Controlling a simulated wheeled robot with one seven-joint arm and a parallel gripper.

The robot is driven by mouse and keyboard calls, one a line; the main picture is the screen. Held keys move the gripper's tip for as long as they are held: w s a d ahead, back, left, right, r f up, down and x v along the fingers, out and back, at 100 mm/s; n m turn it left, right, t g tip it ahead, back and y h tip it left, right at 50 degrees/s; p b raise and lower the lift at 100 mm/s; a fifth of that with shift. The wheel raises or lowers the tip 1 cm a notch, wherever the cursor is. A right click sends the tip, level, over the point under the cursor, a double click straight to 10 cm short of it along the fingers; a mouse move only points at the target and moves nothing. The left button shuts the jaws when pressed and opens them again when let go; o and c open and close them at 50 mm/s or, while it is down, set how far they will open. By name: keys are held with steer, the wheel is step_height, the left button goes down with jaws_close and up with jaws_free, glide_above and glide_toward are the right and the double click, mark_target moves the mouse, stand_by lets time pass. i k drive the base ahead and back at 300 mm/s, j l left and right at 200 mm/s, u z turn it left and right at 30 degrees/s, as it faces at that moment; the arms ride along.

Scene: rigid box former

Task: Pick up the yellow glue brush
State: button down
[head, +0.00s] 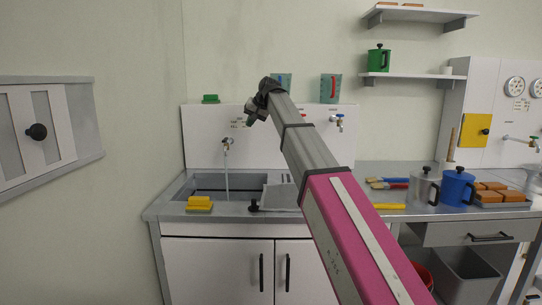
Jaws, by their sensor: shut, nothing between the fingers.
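A flat yellow strip, which looks like the yellow glue brush (390,206), lies on the counter near its front edge. It is just right of my arm, and its left end may be hidden behind the arm. My gripper (249,120) is small at the far end of my arm, raised over the sink area in front of the white back panel. It points down and to the left, shut and empty, well apart from the yellow strip and up to its left.
Brushes with blue and red parts (388,184) lie behind the yellow strip. A grey mug (422,187), a blue mug (457,187) and a tray of orange-brown blocks (490,192) stand to the right. A sink (222,183) with a running tap and a yellow sponge (199,203) are at left.

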mark_target(386, 206)
steer(key=k+l, duration=0.3)
steer(key=k, duration=0.15)
steer(key=k+l, duration=0.3)
steer(key=k, duration=0.1)
